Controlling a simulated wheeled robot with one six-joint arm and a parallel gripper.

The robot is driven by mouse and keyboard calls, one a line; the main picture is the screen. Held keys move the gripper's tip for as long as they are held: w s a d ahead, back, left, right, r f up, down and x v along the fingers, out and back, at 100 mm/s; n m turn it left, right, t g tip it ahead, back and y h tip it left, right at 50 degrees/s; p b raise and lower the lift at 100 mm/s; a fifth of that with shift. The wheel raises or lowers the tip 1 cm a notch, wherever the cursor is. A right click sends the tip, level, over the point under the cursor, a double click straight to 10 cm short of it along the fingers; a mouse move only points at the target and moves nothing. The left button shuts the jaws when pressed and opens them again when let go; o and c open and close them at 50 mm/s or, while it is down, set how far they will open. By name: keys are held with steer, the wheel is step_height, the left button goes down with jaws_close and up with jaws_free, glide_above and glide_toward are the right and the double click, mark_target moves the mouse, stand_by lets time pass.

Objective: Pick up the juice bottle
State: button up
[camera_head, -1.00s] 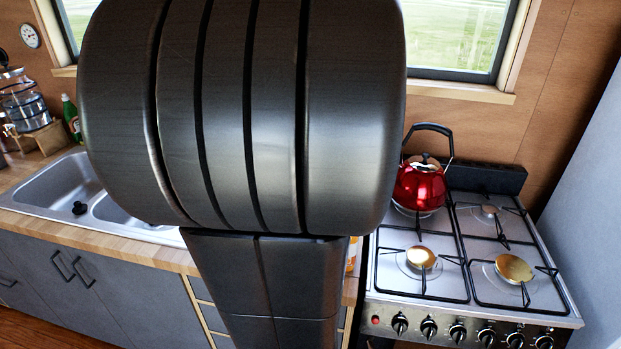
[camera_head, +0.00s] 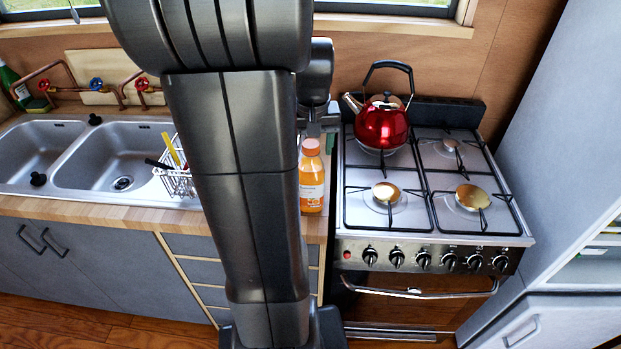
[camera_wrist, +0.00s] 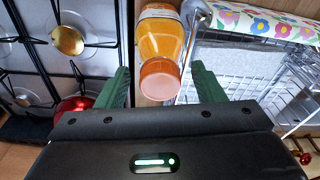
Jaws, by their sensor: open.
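The juice bottle (camera_head: 312,178) is orange with a pale orange cap and stands upright on the wooden counter, between the sink and the stove. My arm hides part of the counter to its left. In the wrist view the bottle (camera_wrist: 161,45) lies ahead of my gripper (camera_wrist: 160,88), with its cap near the space between the two green fingers. The fingers are apart, one on each side, and neither visibly touches the bottle. In the head view my gripper is mostly hidden behind my arm, just above and behind the bottle.
A gas stove (camera_head: 430,225) with a red kettle (camera_head: 382,125) is close to the right of the bottle. A wire dish rack (camera_head: 178,183) with utensils and a sink (camera_head: 100,165) are to the left. In the wrist view a flowered cloth (camera_wrist: 265,22) lies beside the rack.

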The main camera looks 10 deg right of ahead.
steer(key=shift+f, duration=0.15)
jaws_close()
stand_by(0.4)
